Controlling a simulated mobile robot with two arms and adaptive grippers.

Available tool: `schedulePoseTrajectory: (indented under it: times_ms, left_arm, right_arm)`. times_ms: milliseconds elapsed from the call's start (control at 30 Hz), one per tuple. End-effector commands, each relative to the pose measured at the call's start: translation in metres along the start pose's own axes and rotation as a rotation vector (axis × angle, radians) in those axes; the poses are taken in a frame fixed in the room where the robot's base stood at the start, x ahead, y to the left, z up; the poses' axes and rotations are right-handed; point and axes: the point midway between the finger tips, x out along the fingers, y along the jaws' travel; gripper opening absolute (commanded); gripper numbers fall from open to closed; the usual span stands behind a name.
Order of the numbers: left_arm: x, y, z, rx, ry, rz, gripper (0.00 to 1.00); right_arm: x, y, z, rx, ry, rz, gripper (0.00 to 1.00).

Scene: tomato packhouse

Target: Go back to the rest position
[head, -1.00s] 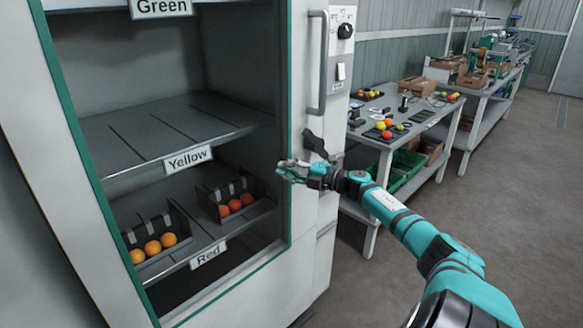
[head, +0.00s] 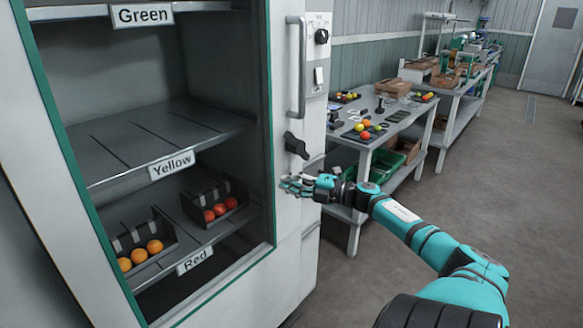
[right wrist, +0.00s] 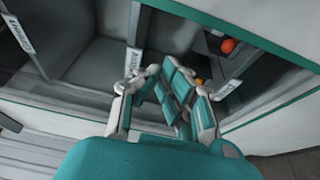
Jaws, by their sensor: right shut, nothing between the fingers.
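My right gripper (head: 287,184) is shut and empty. In the head view it is in front of the white cabinet's (head: 290,240) right side, below the black knob. My teal right arm reaches it from the lower right. In the right wrist view the fingers (right wrist: 165,72) point towards the cabinet, whose shelves show behind them. My left gripper is in neither view.
The open cabinet has shelves labelled Green, Yellow (head: 172,164) and Red (head: 195,260). Black trays hold orange tomatoes (head: 139,254) and red tomatoes (head: 220,211). A work table (head: 378,142) stands behind my arm. The floor (head: 535,200) at right is clear.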

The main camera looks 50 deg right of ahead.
Motion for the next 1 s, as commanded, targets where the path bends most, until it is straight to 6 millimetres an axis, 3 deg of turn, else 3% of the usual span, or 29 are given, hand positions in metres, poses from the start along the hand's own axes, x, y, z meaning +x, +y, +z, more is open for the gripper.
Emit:
schedulePoseTrajectory:
  times_ms: [367, 467, 567, 767, 867, 1000]
  left_arm:
    - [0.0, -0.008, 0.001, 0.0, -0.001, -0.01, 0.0]
    - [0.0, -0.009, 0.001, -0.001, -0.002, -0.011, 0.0]
    - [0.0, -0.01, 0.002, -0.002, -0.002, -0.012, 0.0]
    - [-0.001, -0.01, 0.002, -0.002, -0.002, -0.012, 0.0]
    - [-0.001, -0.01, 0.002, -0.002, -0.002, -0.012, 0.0]
    - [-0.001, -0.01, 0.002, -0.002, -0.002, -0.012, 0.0]
  right_arm:
    - [-0.007, -0.001, 0.0, 0.003, -0.002, 0.0, 0.0]
    - [-0.011, -0.018, 0.004, 0.04, -0.033, -0.008, 0.0]
    - [-0.023, -0.061, 0.013, 0.133, -0.117, -0.029, 0.0]
    - [-0.065, -0.202, 0.015, 0.41, -0.369, -0.122, 0.0]
    - [-0.089, -0.273, -0.002, 0.542, -0.487, -0.185, 0.0]
    - [-0.124, -0.368, -0.042, 0.708, -0.638, -0.291, 0.0]
